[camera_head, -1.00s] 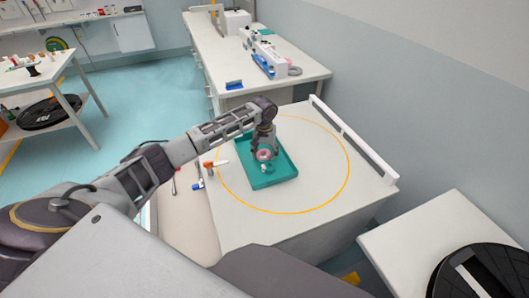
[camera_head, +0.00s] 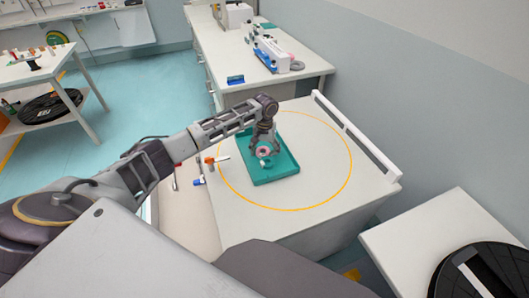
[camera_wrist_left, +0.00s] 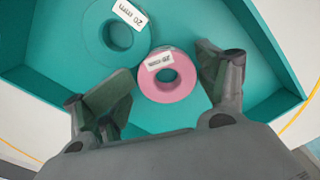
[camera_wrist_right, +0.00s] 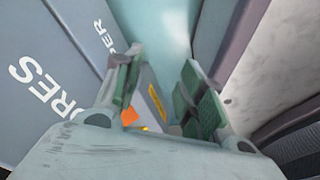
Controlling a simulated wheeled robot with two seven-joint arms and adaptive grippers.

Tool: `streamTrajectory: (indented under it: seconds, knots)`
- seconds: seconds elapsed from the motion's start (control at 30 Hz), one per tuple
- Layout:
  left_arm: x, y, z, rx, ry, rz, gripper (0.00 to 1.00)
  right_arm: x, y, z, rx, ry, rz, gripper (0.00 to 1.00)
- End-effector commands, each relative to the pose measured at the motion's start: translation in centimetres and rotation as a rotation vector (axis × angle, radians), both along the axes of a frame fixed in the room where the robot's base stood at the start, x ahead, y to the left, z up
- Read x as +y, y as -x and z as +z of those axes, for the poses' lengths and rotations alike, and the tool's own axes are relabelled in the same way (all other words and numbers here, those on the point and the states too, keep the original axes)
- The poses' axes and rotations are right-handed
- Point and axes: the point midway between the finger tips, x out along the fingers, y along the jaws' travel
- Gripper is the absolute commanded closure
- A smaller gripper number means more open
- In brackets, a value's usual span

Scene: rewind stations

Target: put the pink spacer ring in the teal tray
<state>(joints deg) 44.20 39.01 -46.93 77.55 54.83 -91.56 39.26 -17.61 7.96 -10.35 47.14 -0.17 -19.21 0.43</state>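The pink spacer ring (camera_head: 260,151) shows between the fingers of my left gripper (camera_head: 264,149) at the teal tray (camera_head: 289,168). In the left wrist view the pink ring (camera_wrist_left: 182,86) lies inside the tray's outline, with its white label up, overlapping the edge of a teal ring (camera_wrist_left: 95,38) labelled 20 mm. The fingers of my left gripper (camera_wrist_left: 168,68) stand open on both sides, with gaps beside the pink ring. I cannot tell whether the ring rests flat. My right gripper (camera_wrist_right: 158,82) is open and empty, away from the tray.
A yellow circle (camera_head: 351,165) marks the white table around the tray. An orange-handled tool (camera_head: 210,160) and a blue item (camera_head: 198,181) lie left of the tray. A white rail (camera_head: 355,140) runs along the right edge. A black reel (camera_head: 490,270) sits at lower right.

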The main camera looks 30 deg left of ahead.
Motion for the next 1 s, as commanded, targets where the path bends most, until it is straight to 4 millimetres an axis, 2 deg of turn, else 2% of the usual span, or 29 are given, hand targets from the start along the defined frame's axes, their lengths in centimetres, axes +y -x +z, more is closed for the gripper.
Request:
streamTrajectory:
  seconds: [0.13,0.27,0.63,0.8,1.0]
  knots:
    - [0.0,-0.1,0.6,-0.003,-0.001,0.000,0.27,0.6,-1.2,-0.1,-0.009,-0.005,-0.002,0.60]
    - [0.0,-0.1,2.6,-0.003,0.000,0.000,0.27,1.2,-2.1,0.7,-0.027,-0.014,-0.002,0.60]
    - [-0.1,-0.2,8.1,-0.005,0.002,-0.001,0.27,0.0,1.1,0.1,0.009,-0.001,0.000,0.60]
    - [-0.1,-0.2,10.4,-0.004,0.002,-0.001,0.27,-0.3,1.4,0.2,0.012,0.003,0.000,0.60]
    - [-0.1,-0.1,12.3,-0.004,0.002,-0.001,0.27,-0.5,1.1,0.2,0.007,0.005,0.001,0.60]
